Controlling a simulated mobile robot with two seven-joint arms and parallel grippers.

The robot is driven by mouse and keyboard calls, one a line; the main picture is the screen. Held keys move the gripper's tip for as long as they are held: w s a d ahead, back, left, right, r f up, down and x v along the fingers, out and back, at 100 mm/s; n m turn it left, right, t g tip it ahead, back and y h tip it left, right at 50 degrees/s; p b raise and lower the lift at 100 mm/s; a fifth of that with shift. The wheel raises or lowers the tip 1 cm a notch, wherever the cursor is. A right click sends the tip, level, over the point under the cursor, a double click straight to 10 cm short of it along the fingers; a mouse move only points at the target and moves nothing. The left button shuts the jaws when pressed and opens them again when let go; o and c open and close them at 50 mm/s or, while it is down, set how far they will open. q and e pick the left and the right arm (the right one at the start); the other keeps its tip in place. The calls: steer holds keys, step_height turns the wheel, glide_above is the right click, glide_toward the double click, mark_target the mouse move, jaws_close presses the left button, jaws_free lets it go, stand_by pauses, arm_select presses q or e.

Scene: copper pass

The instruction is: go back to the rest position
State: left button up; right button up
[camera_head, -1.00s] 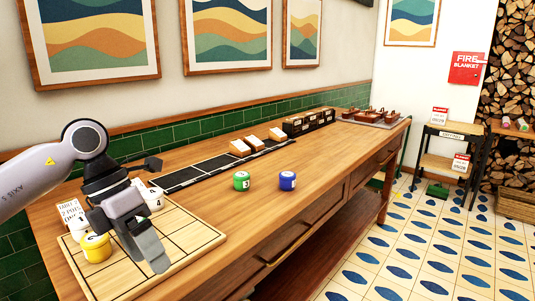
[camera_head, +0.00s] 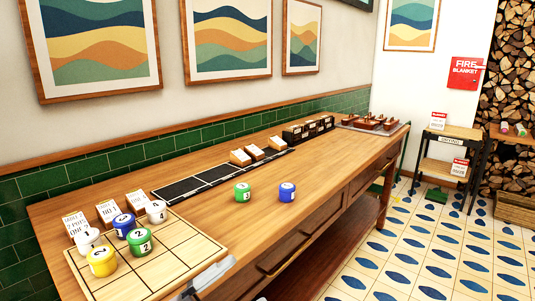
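A grey gripper part (camera_head: 207,278), most likely of my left gripper, shows at the bottom edge beside the front edge of the wooden grid board (camera_head: 190,252). Most of it is out of frame, so its fingers cannot be judged. It appears apart from the pieces. On the board stand a white piece 1 (camera_head: 87,240), a blue piece (camera_head: 124,225), a green piece 2 (camera_head: 140,241), a yellow piece 2 (camera_head: 102,261) and a white piece 4 (camera_head: 156,211). My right gripper is not in view.
A green piece 3 (camera_head: 242,193) and a blue piece 2 (camera_head: 287,192) stand on the long wooden counter (camera_head: 330,165). Behind are a dark strip (camera_head: 196,180), small cards (camera_head: 108,211) and a dark rack (camera_head: 308,130). The counter's middle is otherwise clear.

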arm_select(q)
steer(key=s+a+f+n+t+y+p, duration=0.15)
steer(key=a+f+n+t+y, duration=0.55)
steer(key=f+n+y, duration=0.7)
steer(key=s+a+f+n+g+y, duration=0.1)
steer(key=s+a+f+n+g, duration=0.2)
steer(key=s+f, duration=0.3)
steer(key=s+a+f+n+g+y+p, duration=0.1)
steer(key=s+a+f+n+g+y, duration=0.1)
steer(key=s+a+f+n+g, duration=0.2)
steer(key=s+a+f+g, duration=0.1)
steer(key=s+f, duration=0.2)
steer(key=shift+s+a+n+y, duration=0.15)
steer(key=shift+s+n+y, duration=0.15)
steer(key=shift+s, duration=0.05)
